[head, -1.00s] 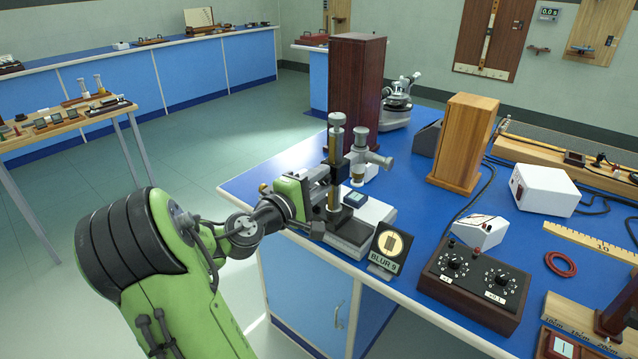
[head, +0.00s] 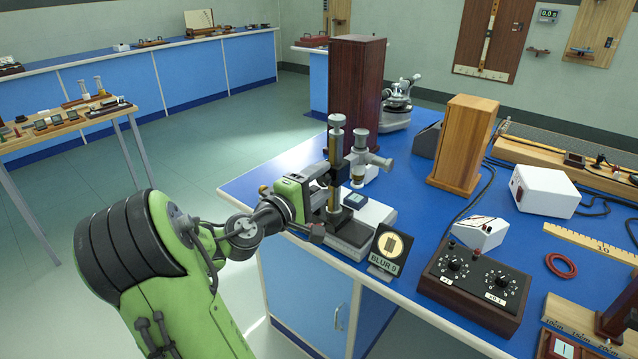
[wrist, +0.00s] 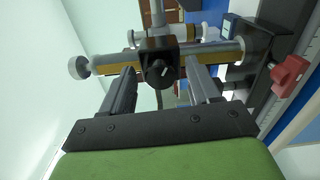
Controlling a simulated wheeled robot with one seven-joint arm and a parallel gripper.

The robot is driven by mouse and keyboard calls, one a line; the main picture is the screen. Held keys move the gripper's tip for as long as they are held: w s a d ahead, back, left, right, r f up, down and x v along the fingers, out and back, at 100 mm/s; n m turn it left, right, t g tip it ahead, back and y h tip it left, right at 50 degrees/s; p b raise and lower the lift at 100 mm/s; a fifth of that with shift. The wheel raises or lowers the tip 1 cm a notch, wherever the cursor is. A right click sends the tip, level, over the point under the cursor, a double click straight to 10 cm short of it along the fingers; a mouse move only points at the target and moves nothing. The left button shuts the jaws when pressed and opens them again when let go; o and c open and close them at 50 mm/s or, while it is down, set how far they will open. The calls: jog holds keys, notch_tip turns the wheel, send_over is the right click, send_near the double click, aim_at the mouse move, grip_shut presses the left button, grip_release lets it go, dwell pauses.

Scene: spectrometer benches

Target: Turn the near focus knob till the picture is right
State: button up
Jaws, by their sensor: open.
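The brass-and-grey microscope (head: 335,160) stands upright on a grey base at the bench's near left corner. In the wrist view its tube lies sideways (wrist: 215,52), with a black block across it. The dark round near focus knob (wrist: 160,74) sticks out of that block toward me. My gripper (head: 322,180) is at the column's left side. In the wrist view my gripper (wrist: 160,86) is open, one finger on each side of the knob, with gaps showing; I see no contact. A small sign (head: 390,249) shows a round picture with a dark patch and reads "BLUR 9".
A second grey tube (head: 366,160) stands just behind the microscope. A dark wooden cabinet (head: 354,95) and a lighter wooden box (head: 461,145) rise behind. A two-dial box (head: 473,285) sits right of the sign.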

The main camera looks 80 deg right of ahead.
jog(key=p+v, duration=0.2)
jog(key=v, duration=1.3)
jog(key=shift+w+a+p, duration=0.25)
jog(key=shift+a+p, duration=0.1)
